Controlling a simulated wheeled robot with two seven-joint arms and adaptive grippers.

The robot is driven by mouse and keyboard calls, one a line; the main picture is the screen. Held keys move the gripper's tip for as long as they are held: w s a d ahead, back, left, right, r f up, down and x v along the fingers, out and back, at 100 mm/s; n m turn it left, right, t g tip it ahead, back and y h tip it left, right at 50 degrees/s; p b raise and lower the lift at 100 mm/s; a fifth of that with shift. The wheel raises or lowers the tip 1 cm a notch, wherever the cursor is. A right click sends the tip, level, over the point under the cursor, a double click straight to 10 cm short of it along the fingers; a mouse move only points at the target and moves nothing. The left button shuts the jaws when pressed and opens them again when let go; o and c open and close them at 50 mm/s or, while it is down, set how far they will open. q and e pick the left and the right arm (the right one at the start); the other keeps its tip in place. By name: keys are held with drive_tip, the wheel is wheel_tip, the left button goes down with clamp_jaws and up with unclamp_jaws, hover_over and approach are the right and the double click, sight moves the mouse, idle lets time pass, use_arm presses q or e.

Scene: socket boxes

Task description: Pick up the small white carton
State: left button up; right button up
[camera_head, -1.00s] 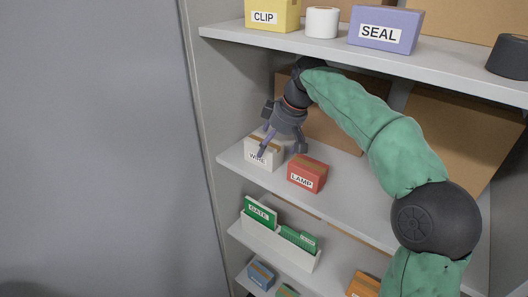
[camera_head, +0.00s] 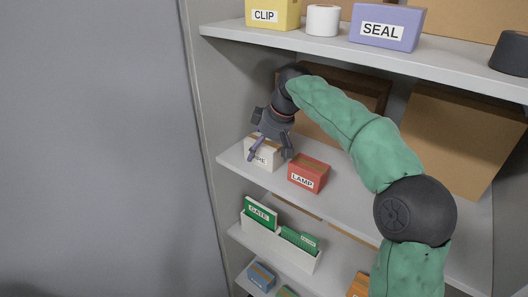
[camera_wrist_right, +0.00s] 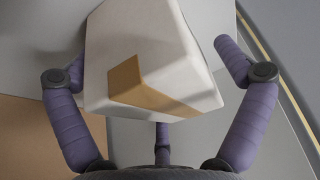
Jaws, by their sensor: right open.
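The small white carton (camera_head: 265,153) sits on the middle shelf near its left end. Its label is partly hidden by my right gripper. In the right wrist view the carton (camera_wrist_right: 150,55) shows a strip of brown tape and fills the space between the fingers. My right gripper (camera_head: 268,151) is open, pointing down over the carton. In the wrist view its fingers (camera_wrist_right: 158,75) stand on both sides of the carton, with a third finger at its near side. I cannot tell whether the left finger touches it; the right one looks slightly apart. My left gripper is not in view.
A red LAMP box (camera_head: 308,173) stands just right of the carton. The upper shelf (camera_head: 320,47) is above, holding a yellow CLIP box (camera_head: 272,14) and a purple SEAL box (camera_head: 386,26). A brown box (camera_head: 455,140) stands behind my arm. The middle shelf's front edge is clear.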

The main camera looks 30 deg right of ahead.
drive_tip(key=shift+f, duration=0.15)
drive_tip(key=c, duration=1.4)
drive_tip(key=shift+c, duration=0.3)
